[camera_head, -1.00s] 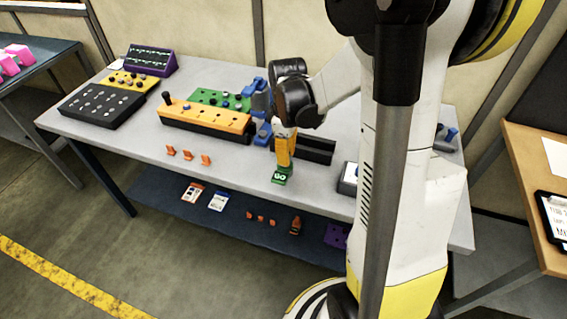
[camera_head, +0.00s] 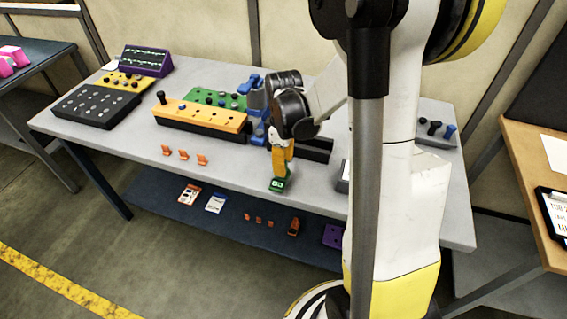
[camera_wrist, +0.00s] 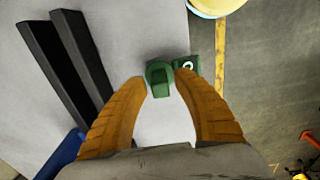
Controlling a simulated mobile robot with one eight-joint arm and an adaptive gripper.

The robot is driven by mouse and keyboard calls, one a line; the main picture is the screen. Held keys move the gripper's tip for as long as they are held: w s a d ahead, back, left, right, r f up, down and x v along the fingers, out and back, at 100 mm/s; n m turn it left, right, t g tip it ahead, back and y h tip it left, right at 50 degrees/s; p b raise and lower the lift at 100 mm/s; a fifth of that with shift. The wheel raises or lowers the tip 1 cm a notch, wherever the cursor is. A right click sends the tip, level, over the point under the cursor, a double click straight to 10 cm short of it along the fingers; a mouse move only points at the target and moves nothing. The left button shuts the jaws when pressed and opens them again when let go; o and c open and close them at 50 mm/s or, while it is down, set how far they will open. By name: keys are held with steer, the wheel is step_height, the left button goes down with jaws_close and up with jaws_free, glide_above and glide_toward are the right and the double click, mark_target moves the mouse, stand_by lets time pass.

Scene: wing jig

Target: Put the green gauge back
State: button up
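The green gauge (camera_head: 278,184), marked GO, is at the front part of the grey table, below my gripper (camera_head: 280,172). In the wrist view, the gauge's green upright part (camera_wrist: 160,79) is between the tips of my two orange fingers (camera_wrist: 165,80), and its lettered part (camera_wrist: 187,66) extends to the right. Whether the gauge's underside touches the table is unclear. A grey holder with dark and blue knobs (camera_head: 436,131) is at the table's right end, partly behind my arm.
Black rails (camera_head: 315,150) and blue clamps (camera_head: 257,128) stand behind my gripper. An orange block (camera_head: 200,115) and green plate (camera_head: 215,98) are left of them. Several small orange pieces (camera_head: 183,154) stand on the table's front left. The front left tabletop is mostly clear.

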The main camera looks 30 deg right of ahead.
step_height(320, 180, up, 12)
steer(key=p, duration=0.4)
steer(key=s+a+r+m+t, duration=0.7)
steer(key=s+a, duration=0.3)
steer(key=a, duration=0.3)
steer(key=shift+s+a+r+m, duration=0.3)
steer(key=shift+a+r, duration=0.05)
steer(key=shift+r, duration=0.4)
step_height(320, 180, down, 3)
steer(key=b, duration=0.2)
steer(key=shift+b, duration=0.4)
